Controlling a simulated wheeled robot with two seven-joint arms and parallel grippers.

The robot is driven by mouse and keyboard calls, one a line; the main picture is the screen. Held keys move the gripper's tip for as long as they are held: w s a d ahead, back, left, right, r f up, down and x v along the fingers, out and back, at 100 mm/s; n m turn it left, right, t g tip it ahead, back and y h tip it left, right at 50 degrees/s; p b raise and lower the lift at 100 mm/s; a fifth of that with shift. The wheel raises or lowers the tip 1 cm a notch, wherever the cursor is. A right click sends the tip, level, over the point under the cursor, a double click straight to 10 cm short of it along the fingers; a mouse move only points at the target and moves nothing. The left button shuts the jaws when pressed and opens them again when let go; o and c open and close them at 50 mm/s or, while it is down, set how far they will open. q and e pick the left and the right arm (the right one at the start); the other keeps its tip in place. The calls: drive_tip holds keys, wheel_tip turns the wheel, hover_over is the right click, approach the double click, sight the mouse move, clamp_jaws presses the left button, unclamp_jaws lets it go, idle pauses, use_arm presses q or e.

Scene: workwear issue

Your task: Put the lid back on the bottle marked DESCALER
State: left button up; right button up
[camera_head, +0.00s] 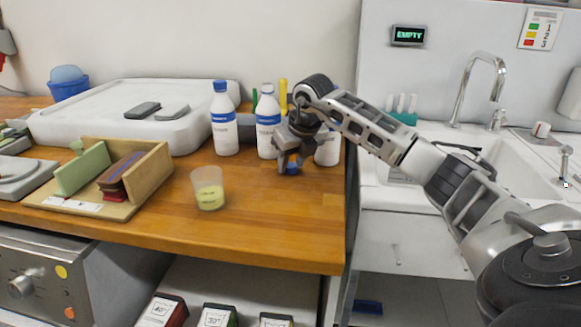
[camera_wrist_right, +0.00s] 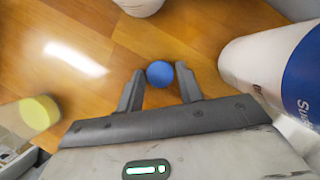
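A small blue lid (camera_head: 292,168) lies on the wooden counter; in the right wrist view the lid (camera_wrist_right: 160,74) sits between my fingertips. My right gripper (camera_head: 288,163) is low over the counter, pointing down; in its wrist view the fingers (camera_wrist_right: 160,92) are apart, one either side of the lid, with gaps visible. White bottles with blue labels stand behind: a blue-capped one (camera_head: 224,125), a middle one (camera_head: 267,125) and a right one (camera_head: 328,150) partly hidden by my arm. The lettering is too small to tell which is DESCALER. My left gripper is not in view.
A clear cup of yellow liquid (camera_head: 208,190) stands near the counter's front edge. A wooden holder (camera_head: 150,178) and a large white tray (camera_head: 130,118) are farther left. The sink (camera_head: 510,155) is right. In the wrist view, a bottle (camera_wrist_right: 262,62) stands close right of the fingers.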

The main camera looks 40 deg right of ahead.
sight(292, 167)
drive_tip(key=c, duration=0.5)
drive_tip(key=shift+r, duration=0.6)
drive_tip(key=r, duration=0.2)
drive_tip(key=shift+s+a+r, duration=0.1)
drive_tip(key=shift+a+r, duration=0.1)
drive_tip(key=shift+r, duration=0.15)
drive_tip(key=s+a+r, duration=0.9)
drive_tip(key=s, duration=0.1)
drive_tip(key=shift+a+b, duration=0.15)
drive_tip(key=shift+b, duration=0.25)
